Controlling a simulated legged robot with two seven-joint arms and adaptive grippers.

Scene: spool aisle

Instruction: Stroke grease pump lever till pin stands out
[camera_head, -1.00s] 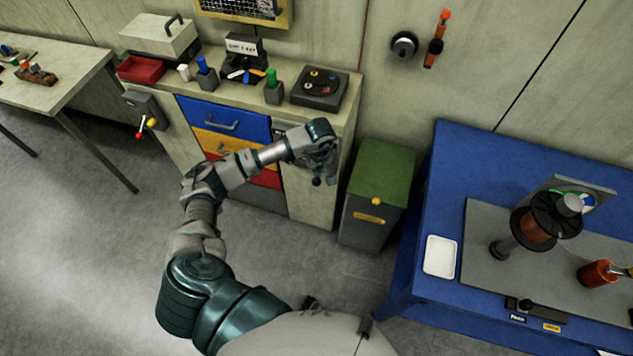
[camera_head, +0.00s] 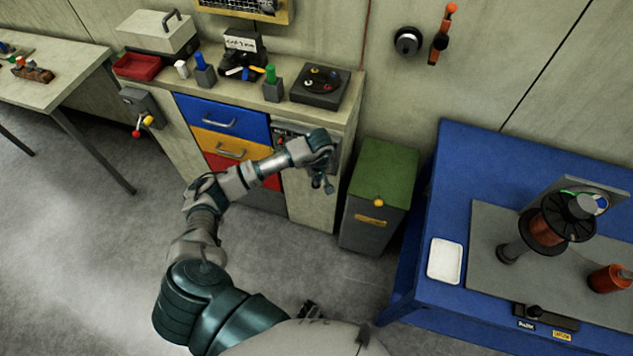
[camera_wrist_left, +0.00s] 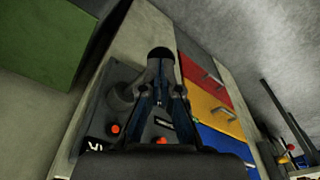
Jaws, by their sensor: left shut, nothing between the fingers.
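A dark grey unit (camera_wrist_left: 118,78), which looks like the grease pump, is on the cabinet front beside the drawers. In the head view my left arm covers most of it. A black rounded knob (camera_wrist_left: 160,52), apparently the lever's end, shows just beyond my left fingertips in the wrist view. My left gripper (camera_head: 325,187) is shut and empty, close to this knob; I cannot tell whether they touch. It also shows in the wrist view (camera_wrist_left: 162,82). Two small orange-red round parts (camera_wrist_left: 115,128) show on the unit; I cannot tell whether either is the pin.
The cabinet has blue, yellow and red drawers (camera_head: 222,118) left of the gripper. A grey bin with a green lid (camera_head: 385,170) stands close on the right. A blue bench (camera_head: 450,190) with a spool (camera_head: 548,228) is farther right. Open floor lies at left.

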